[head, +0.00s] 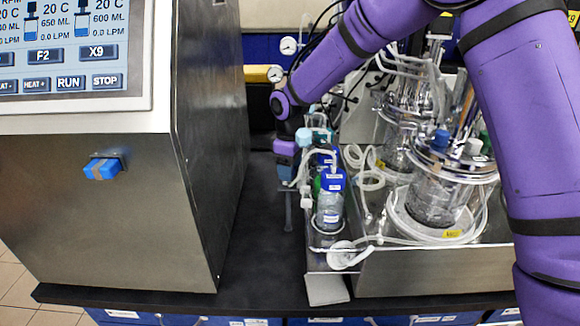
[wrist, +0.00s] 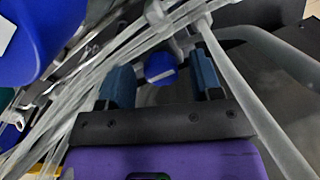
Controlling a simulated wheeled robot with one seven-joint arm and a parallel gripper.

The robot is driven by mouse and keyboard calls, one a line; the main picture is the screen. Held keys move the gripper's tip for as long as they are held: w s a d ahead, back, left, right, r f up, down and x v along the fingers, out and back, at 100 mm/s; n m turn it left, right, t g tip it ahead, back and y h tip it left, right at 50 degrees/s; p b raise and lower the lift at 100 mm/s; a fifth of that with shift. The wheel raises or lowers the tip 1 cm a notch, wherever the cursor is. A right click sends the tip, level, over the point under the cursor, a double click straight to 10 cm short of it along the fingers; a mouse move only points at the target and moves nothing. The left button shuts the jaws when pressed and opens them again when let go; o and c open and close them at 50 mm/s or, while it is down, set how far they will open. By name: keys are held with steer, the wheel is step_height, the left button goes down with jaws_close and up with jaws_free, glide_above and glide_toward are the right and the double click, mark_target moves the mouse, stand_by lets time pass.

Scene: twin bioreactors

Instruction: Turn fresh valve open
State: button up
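My gripper (wrist: 162,82) is open, with its two blue fingers apart. A round blue knob or cap with a pale bar across it (wrist: 160,68) shows between and slightly beyond the fingertips. I cannot tell whether either finger touches it, and no label on it reads as the fresh valve. In the head view my gripper (head: 286,172) is low at the left side of the bottles, partly hidden by tubing and my wrist.
A blue-capped bottle (head: 330,205) stands in the steel tray (head: 430,272), beside two glass bioreactor vessels (head: 437,195). Clear tubes (wrist: 250,95) cross close around my gripper. The steel control cabinet (head: 90,220) stands left. Bare black bench (head: 262,240) lies between cabinet and tray.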

step_height(320, 180, up, 11)
stand_by(0.6)
steer(key=shift+f, duration=0.1)
